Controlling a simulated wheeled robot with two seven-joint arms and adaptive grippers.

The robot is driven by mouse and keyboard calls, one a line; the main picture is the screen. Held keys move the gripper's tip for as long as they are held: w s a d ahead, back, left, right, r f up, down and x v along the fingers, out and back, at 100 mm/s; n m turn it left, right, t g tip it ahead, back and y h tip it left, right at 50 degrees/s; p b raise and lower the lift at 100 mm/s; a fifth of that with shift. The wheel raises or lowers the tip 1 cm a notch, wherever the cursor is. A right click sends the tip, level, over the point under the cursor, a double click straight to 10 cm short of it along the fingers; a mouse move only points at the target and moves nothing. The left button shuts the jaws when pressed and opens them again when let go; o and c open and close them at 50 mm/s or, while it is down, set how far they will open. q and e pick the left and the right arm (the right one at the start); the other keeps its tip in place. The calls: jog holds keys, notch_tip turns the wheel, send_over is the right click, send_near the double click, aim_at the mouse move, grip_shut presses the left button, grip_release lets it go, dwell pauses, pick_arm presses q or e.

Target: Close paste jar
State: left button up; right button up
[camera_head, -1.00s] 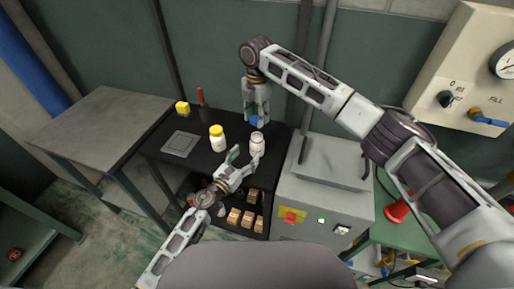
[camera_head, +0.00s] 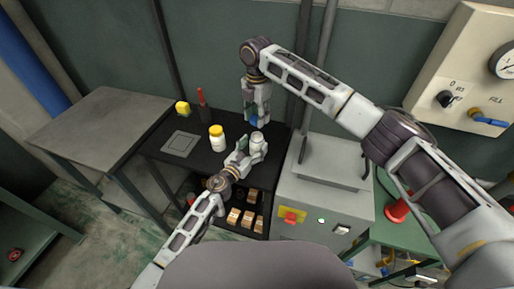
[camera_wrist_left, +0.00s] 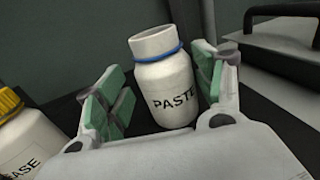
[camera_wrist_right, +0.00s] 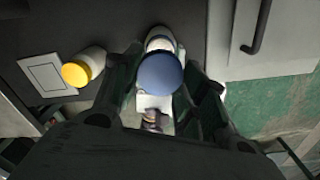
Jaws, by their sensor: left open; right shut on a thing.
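The white paste jar (camera_wrist_left: 165,85), labelled PASTE, with a blue ring at its neck, stands on the black shelf without its lid; it also shows in the head view (camera_head: 257,139). My left gripper (camera_wrist_left: 158,92) is open, with its green-padded fingers on either side of the jar; I cannot tell whether either pad touches it. My right gripper (camera_head: 256,119) is shut on the blue lid (camera_wrist_right: 160,74) and holds it above and behind the jar in the head view. In the right wrist view the lid covers part of the jar.
A white jar with a yellow lid (camera_head: 217,138) stands left of the paste jar. A grey machine (camera_head: 322,200) stands close on the right.

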pick_arm(q)
jog(key=c, duration=1.3)
jog(key=shift+c, duration=0.2)
pick_arm(e)
send_over(256, 137)
jog(key=shift+s+f, duration=0.1)
jog(key=shift+f, duration=2.35)
jog(key=shift+f, duration=0.15)
jog(key=shift+f, duration=0.75)
jog(key=shift+f, duration=0.55)
pick_arm(q)
grip_shut()
pick_arm(e)
jog(key=shift+m, duration=0.3)
